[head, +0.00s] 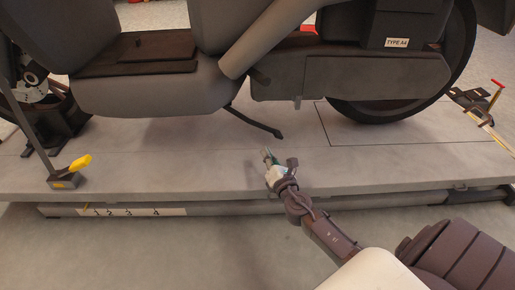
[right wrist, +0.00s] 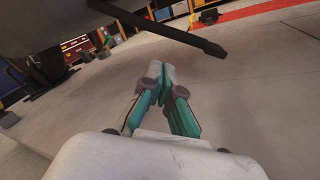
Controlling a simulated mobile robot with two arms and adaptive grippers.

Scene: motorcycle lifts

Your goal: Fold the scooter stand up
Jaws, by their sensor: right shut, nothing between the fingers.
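The scooter (head: 160,85) stands on a grey lift platform (head: 200,160), its rear wheel at the right. Its stand (head: 255,122) is a dark thin leg under the body, slanting down to the right with a flat foot at its end. In the right wrist view the stand (right wrist: 165,28) crosses the top of the picture, above and beyond the fingertips. My right gripper (head: 269,158) is shut and empty, just below the stand's foot in the head view and apart from it. It also shows in the right wrist view (right wrist: 158,75), fingertips together. My left gripper is not in view.
A strap and red-handled clamp (head: 495,95) are at the right by the rear wheel (head: 400,108). A number strip (head: 130,212) marks the platform's front edge. The platform around my gripper is bare.

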